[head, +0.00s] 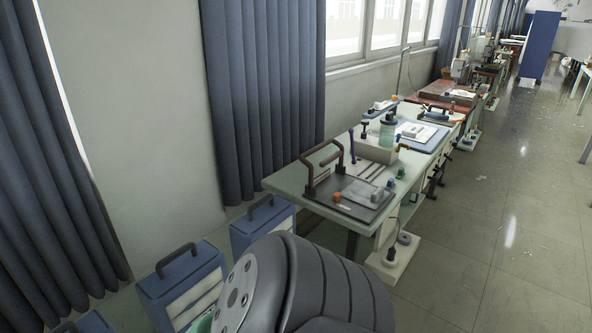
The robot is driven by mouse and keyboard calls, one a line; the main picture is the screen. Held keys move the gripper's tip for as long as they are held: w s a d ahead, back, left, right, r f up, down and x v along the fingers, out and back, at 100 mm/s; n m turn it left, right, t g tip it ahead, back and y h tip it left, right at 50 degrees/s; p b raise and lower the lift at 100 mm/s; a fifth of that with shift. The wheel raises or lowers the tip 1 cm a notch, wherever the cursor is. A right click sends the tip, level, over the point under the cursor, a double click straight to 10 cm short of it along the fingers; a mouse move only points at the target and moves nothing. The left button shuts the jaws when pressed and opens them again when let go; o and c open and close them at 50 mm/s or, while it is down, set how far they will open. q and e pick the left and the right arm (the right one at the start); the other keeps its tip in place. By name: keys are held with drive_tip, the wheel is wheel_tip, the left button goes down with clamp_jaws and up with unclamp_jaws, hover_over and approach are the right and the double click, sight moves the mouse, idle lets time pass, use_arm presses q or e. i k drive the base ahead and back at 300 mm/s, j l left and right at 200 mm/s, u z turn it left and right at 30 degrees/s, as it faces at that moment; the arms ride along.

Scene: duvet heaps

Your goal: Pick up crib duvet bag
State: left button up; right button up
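Several blue bag-like cases with dark top handles and pale front panels stand along the wall at the lower left. One blue case (184,284) is at the bottom, left of my grey arm link. Another blue case (262,222) stands behind that link, near the table's left end. A third blue case (84,323) is cut off by the bottom edge. I cannot tell whether any of them is the crib duvet bag. Neither of my grippers shows. My grey arm link hides part of the floor and the lower parts of the cases.
A pale green worktable (285,182) with tools, a jar and a dark handled tray (349,196) stands along the window wall. More workbenches (446,92) continue behind it. Dark blue curtains (262,90) hang at the left. The tiled floor (520,230) at right is mostly clear.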

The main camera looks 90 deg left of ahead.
sight(271, 213)
drive_tip(key=u, duration=3)
